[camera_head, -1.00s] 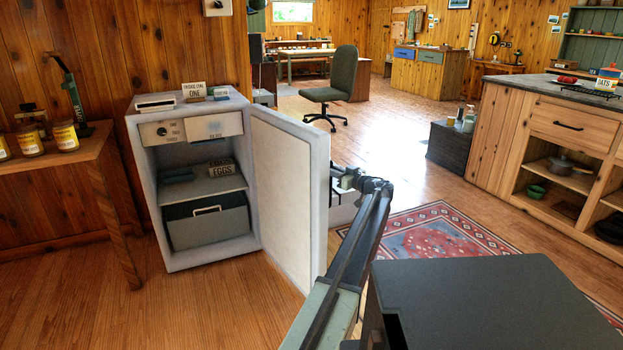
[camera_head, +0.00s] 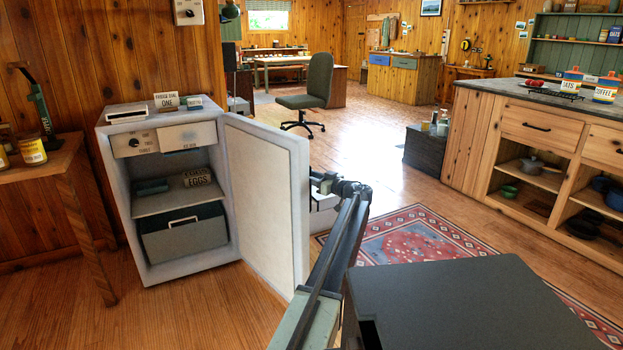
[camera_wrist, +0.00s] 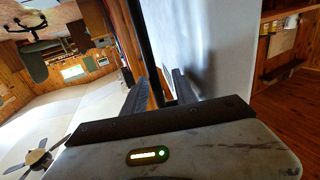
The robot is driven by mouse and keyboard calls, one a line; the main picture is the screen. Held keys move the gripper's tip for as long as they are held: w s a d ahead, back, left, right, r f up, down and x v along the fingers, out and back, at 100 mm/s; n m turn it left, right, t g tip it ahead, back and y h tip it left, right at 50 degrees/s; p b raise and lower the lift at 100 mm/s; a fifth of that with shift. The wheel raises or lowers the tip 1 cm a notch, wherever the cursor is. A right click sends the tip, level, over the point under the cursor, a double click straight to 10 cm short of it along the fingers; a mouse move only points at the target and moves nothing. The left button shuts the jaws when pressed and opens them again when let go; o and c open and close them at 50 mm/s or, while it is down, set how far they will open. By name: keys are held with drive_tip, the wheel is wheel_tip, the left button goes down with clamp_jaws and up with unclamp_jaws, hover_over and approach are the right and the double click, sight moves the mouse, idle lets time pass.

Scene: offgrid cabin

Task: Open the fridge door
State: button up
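The small white fridge (camera_head: 118,200) stands at the left, its door (camera_head: 265,200) swung wide open toward the right. Shelves, an egg box (camera_head: 197,177) and a grey bin (camera_head: 183,232) show inside. My gripper (camera_head: 322,182) is at the outer side of the door, partly hidden behind its edge. In the wrist view, the pale door face (camera_wrist: 205,45) is to the right, and a dark upright bar (camera_wrist: 145,40), seemingly the door handle, runs down between my two fingers (camera_wrist: 160,92). The fingers stand apart, with small gaps visible beside the bar; firm contact does not show.
A wooden table (camera_head: 70,165) with jars stands left of the fridge. A red patterned rug (camera_head: 425,238) lies right of the door. An office chair (camera_head: 316,85) and a dark crate (camera_head: 425,150) stand behind. A wooden counter (camera_head: 505,125) is at the right.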

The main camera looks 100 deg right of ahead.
drive_tip(key=v, duration=0.8)
